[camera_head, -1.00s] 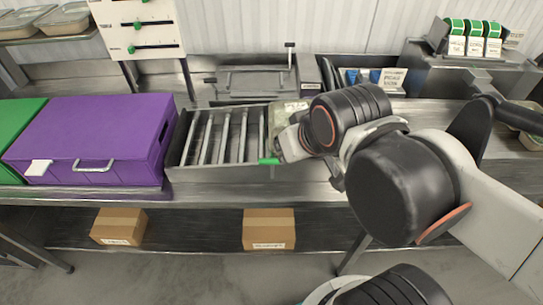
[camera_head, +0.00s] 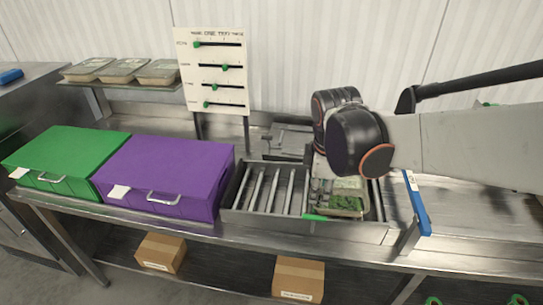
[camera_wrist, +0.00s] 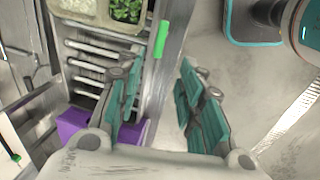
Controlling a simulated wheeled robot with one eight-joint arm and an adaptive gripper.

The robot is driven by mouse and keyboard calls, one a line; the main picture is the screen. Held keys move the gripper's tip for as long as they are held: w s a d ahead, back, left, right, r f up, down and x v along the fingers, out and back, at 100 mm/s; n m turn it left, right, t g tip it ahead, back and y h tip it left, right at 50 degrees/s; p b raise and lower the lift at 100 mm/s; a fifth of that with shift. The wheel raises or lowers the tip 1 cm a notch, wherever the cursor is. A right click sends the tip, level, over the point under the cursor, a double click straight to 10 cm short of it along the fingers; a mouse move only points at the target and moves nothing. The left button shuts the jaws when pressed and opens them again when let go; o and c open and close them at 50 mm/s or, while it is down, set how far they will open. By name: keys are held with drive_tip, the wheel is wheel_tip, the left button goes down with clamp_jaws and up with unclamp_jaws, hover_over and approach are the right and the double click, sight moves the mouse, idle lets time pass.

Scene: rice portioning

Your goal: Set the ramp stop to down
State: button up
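A roller ramp (camera_head: 241,187) sits on the steel counter, with a green tab (camera_head: 315,217) on its front rail. The tab may be the ramp stop; I cannot tell its setting. It also shows in the wrist view (camera_wrist: 161,39), just beyond my fingertips. My gripper (camera_wrist: 158,75) is open and empty, its teal-padded fingers apart with the rail beyond the gap. In the head view my arm's black joints largely hide the gripper. A food tray (camera_head: 343,212) with rice and greens lies at the ramp's right part.
A purple box (camera_head: 165,170) and a green box (camera_head: 60,155) stand left of the ramp. A slider board (camera_head: 212,75) rises behind. A blue-edged part (camera_head: 417,203) stands right of the ramp. Cardboard boxes (camera_head: 161,252) lie below. Counter further right looks clear.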

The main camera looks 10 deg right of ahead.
sight(314, 217)
drive_tip(key=w+f+b, duration=0.1)
drive_tip(key=f, duration=0.3)
drive_tip(key=f+b, duration=0.1)
drive_tip(key=f, duration=0.4)
drive_tip(key=w+f+b, duration=0.1)
drive_tip(key=f+b, duration=0.1)
drive_tip(key=f, duration=0.2)
drive_tip(key=shift+w+d+f, duration=0.3)
drive_tip(key=shift+d+f, duration=0.05)
drive_tip(key=shift+d, duration=0.05)
drive_tip(key=shift+c, duration=0.4)
clamp_jaws()
